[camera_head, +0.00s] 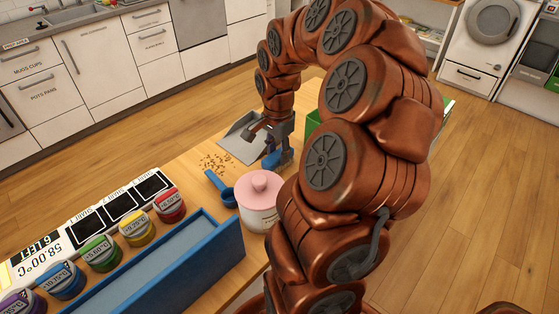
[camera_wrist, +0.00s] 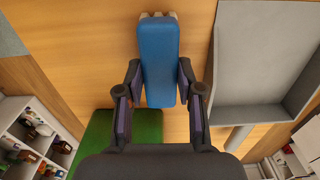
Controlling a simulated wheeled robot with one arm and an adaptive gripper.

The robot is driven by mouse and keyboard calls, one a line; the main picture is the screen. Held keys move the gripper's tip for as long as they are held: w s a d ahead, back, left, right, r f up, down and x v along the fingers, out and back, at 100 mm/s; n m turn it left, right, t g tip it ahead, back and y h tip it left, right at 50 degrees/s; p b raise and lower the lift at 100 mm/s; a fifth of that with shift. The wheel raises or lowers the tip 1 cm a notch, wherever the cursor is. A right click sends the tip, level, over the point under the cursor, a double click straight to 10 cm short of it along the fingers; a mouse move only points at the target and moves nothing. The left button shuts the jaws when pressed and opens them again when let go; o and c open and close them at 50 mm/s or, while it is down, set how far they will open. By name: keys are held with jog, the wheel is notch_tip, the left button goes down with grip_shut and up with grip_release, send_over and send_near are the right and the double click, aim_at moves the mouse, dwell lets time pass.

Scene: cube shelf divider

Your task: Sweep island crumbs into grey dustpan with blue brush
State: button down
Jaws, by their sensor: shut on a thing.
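My gripper (camera_head: 281,152) is shut on the blue brush (camera_wrist: 160,60). In the wrist view its two fingers (camera_wrist: 160,90) press the sides of the blue block, and pale bristles show at its far end. In the head view the brush (camera_head: 271,160) is small and partly hidden by the gripper. The grey dustpan (camera_head: 238,145) lies on the island, just left of and behind my gripper; it also shows at the right of the wrist view (camera_wrist: 240,85). Brown crumbs (camera_head: 217,163) lie scattered on the wood in front of the dustpan. I see no crumbs in the wrist view.
A white jar with a pink lid (camera_head: 260,188) and a blue scoop-like thing (camera_head: 217,182) stand near the crumbs. A blue tray (camera_head: 180,265), several coloured jars (camera_head: 137,230) and a display panel fill the front left. A green thing (camera_wrist: 118,145) shows below the gripper.

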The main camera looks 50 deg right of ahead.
aim_at(278, 154)
jog(key=shift+r, duration=2.45)
